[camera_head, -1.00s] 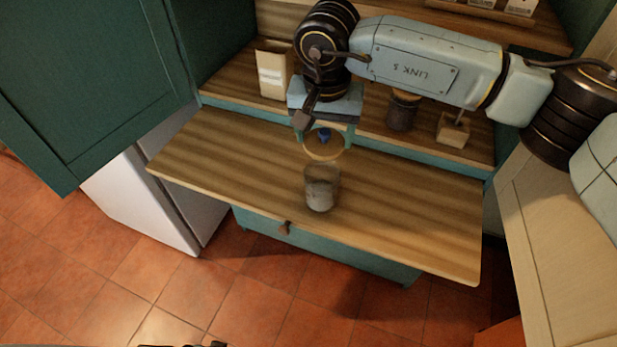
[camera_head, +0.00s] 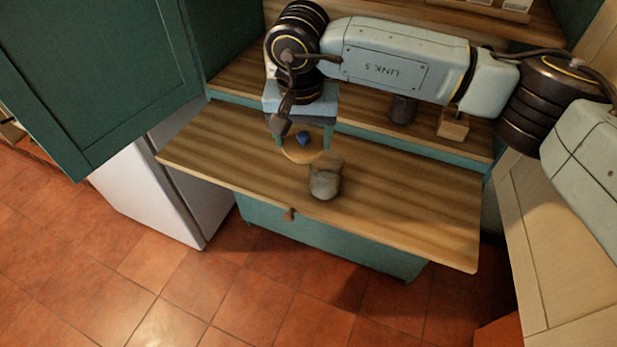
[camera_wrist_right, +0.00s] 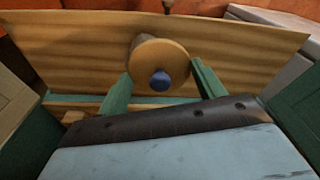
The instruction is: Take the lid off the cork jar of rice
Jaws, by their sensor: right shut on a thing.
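The jar (camera_head: 325,185) is a grey, clouded container standing upright on the wooden counter. Its round cork lid (camera_head: 300,156) with a blue knob (camera_head: 303,139) is held above the counter, up and to the left of the jar in the head view. My left gripper is not in view.
The wooden counter (camera_head: 410,205) is clear on both sides of the jar. A dark jar (camera_head: 402,111) and a small wooden block (camera_head: 453,126) stand on the shelf behind, under my right arm. A green cabinet door (camera_head: 90,80) is at the left.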

